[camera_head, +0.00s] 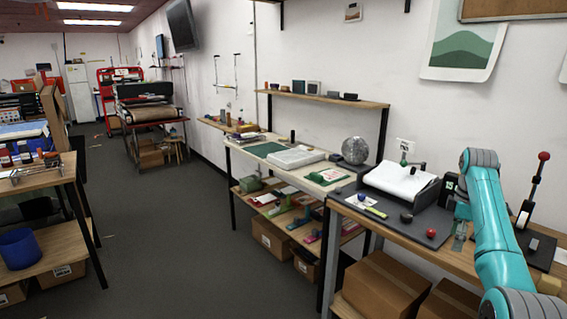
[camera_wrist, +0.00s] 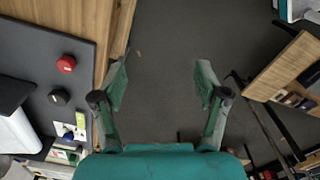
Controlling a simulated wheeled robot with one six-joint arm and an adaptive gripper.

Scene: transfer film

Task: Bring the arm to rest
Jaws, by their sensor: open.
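My teal arm (camera_head: 490,215) rises from the lower right of the head view and bends at a grey-capped joint beside the workbench. My gripper (camera_wrist: 162,82) shows clearly in the wrist view. Its two fingers are spread wide with nothing between them, and bare dark floor shows beyond. The wrist view has the bench edge left of the fingers.
The near bench (camera_head: 446,259) bears a dark mat (camera_head: 385,212) with a red knob (camera_wrist: 66,64) and a black knob (camera_wrist: 58,97). A red-topped lever (camera_head: 534,185) stands right of my arm. Cardboard boxes (camera_head: 384,287) sit below. The aisle floor (camera_head: 165,235) is clear.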

